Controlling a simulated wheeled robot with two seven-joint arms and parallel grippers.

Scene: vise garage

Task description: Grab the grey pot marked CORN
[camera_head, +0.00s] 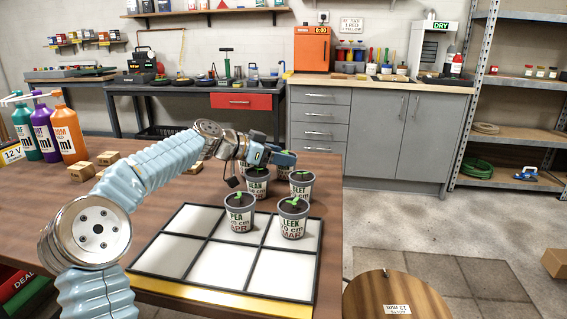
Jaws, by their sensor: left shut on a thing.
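Several grey pots with seedlings stand at the far right part of the table, by a tray with white squares (166,258). My left gripper (262,157) is behind the BEAN pot, shut on a grey pot (257,153) mostly hidden by the fingers. I cannot read CORN on any pot. My right gripper is out of view.
Green, purple and orange bottles (69,135) and small wooden boxes (107,158) stand on the table's left. A round wooden stool top (394,298) is at the lower right. A grey cabinet (385,127) and a shelf rack (512,100) stand beyond open floor.

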